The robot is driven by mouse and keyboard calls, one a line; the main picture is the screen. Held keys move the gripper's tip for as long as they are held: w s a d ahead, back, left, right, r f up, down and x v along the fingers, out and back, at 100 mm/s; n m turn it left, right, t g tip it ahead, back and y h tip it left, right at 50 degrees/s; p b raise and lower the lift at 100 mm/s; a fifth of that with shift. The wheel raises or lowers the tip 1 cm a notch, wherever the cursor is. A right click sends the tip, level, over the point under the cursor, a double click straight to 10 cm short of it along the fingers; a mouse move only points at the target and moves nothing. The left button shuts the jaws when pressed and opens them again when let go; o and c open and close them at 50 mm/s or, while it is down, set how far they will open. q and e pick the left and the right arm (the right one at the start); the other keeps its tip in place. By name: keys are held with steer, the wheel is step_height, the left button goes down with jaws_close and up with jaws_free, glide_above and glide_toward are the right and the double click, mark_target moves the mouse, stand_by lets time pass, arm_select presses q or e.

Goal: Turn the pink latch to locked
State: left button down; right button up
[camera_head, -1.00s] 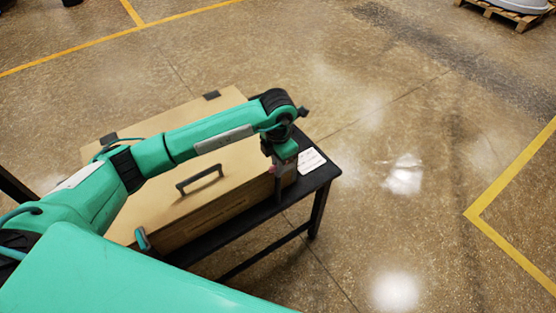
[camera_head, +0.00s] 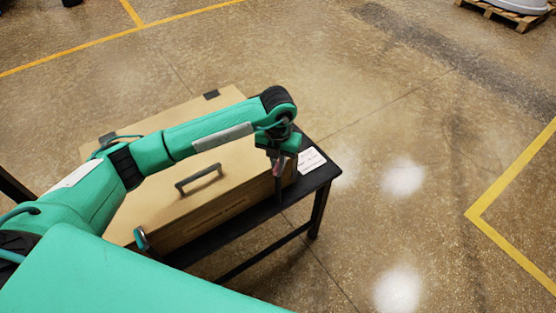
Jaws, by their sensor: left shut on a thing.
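The tan box (camera_head: 228,172) with a dark lid handle (camera_head: 199,179) stands on a black table. My left gripper (camera_head: 279,180) points down at the box's right front corner. It is shut on the pink latch (camera_head: 283,163), of which only a small pink patch shows between the gripper parts. The fingers hide the rest, so I cannot tell the latch's angle. A second, teal latch (camera_head: 141,238) is on the box's front at the left. My right gripper is out of view.
A white paper (camera_head: 311,160) lies on the black table (camera_head: 318,178) right of the box. The floor to the right is clear, with yellow lines. A loaded pallet (camera_head: 508,14) is far off at the top right.

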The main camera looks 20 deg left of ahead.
arm_select(q)
steer(key=n, duration=0.3)
steer(key=shift+n, duration=0.4)
steer(key=shift+r+n, duration=0.1)
steer(key=shift+n, duration=0.8)
steer(key=n+p, duration=0.1)
steer(key=n, duration=0.2)
steer(key=shift+n, duration=1.2)
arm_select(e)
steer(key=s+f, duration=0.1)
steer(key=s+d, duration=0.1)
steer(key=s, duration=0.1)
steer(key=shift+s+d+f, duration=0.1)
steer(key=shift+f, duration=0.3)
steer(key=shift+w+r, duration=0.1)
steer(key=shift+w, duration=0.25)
arm_select(q)
steer(key=c, duration=1.5)
jaws_free()
steer(key=shift+o, duration=0.2)
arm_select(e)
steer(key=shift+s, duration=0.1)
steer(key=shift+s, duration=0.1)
